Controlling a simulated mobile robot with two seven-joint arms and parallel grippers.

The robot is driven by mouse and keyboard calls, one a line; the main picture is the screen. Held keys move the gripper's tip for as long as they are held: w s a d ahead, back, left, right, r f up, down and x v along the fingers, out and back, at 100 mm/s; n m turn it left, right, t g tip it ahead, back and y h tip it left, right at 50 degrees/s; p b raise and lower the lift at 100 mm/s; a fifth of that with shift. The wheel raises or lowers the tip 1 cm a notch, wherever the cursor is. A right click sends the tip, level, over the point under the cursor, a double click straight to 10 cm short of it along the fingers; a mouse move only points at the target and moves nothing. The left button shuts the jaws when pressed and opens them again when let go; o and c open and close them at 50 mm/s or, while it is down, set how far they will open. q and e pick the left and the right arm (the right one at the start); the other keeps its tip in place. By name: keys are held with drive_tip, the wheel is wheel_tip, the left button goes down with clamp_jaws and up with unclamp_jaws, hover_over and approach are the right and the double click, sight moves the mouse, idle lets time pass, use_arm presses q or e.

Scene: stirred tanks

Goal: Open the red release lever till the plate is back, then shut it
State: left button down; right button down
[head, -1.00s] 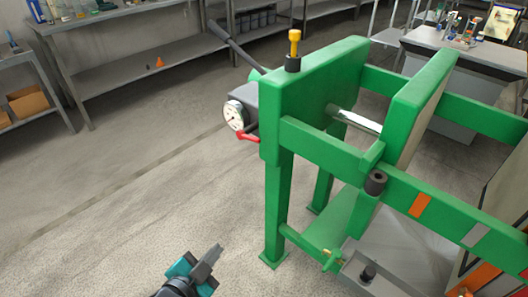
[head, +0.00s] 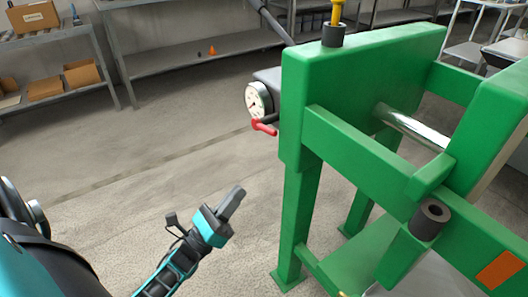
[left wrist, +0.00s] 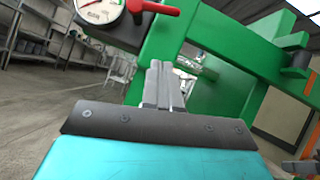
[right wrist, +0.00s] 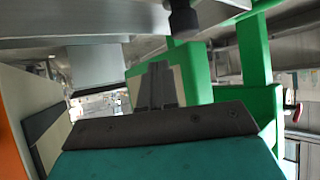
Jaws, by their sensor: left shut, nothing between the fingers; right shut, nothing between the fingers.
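The red release lever (head: 265,126) sticks out from the side of the pump block, just under the round gauge (head: 258,98), left of the green end frame. In the left wrist view the lever (left wrist: 150,8) is at the top, beside the gauge (left wrist: 97,9). The green moving plate (head: 498,125) stands right of the end frame, joined to it by a shiny rod (head: 412,127). My left gripper (head: 236,198) is shut and empty, below and left of the lever, apart from it. My right gripper (right wrist: 155,68) is shut and empty, seen only in its wrist view, near green frame parts.
The green side rail (head: 370,155) and frame leg (head: 297,220) stand right of my left gripper. A black roller (head: 431,218) sits on the rail. Shelves (head: 190,60) line the back. The floor left of the frame is clear.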

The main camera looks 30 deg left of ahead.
sight(266, 129)
use_arm(q)
drive_tip(key=s+a+r+p+x, duration=0.1)
drive_tip(key=r+x, duration=0.1)
drive_tip(key=x, duration=1)
drive_tip(key=shift+r, duration=0.35)
use_arm(e)
drive_tip(key=shift+s+r, duration=0.25)
drive_tip(key=shift+r, duration=0.3)
use_arm(q)
drive_tip(key=shift+w, duration=0.1)
drive_tip(key=shift+p, duration=0.3)
use_arm(e)
drive_tip(key=shift+s, duration=0.1)
